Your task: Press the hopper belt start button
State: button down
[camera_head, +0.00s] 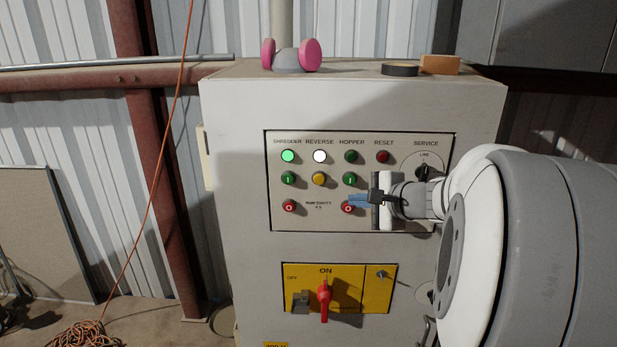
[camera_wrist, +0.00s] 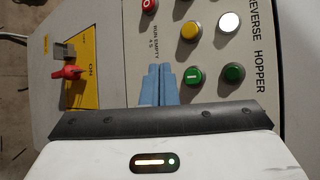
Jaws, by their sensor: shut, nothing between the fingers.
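The hopper start button, green with a white mark (camera_head: 350,178), sits on the control panel under the dark green HOPPER lamp (camera_head: 351,156). It also shows in the wrist view (camera_wrist: 194,75), uncovered. My gripper (camera_head: 352,199) is shut and empty, its blue fingers pointing toward the panel. In the head view the fingertips appear just below the start button, partly over the red hopper stop button (camera_head: 347,207). In the wrist view the fingertips (camera_wrist: 158,70) appear left of the start button, and the hopper stop button is hidden. I cannot tell whether they touch the panel.
The yellow REVERSE button (camera_head: 319,178) and the green shredder button (camera_head: 288,177) are in the same row. The shredder lamp (camera_head: 288,156) glows green; the reverse lamp (camera_head: 320,156) is white. A red switch handle (camera_head: 324,300) juts from a yellow plate below.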

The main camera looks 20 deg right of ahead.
aim_at(350, 179)
jog(key=shift+w+d, duration=0.3)
jog(key=shift+w, duration=0.65)
jog(key=shift+w+d, duration=0.3)
jog(key=shift+w, duration=0.6)
jog(key=shift+w+d, duration=0.3)
jog(key=shift+w, duration=0.65)
jog(key=shift+w, duration=0.1)
jog(key=shift+w+d, duration=0.15)
jog(key=shift+w, duration=0.15)
jog(key=shift+w+d, duration=0.15)
jog(key=shift+w, duration=0.25)
dwell(0.4)
dwell(0.3)
jog(key=shift+s+a+b, duration=0.3)
jog(key=shift+s+b, duration=0.35)
jog(key=shift+s, duration=0.15)
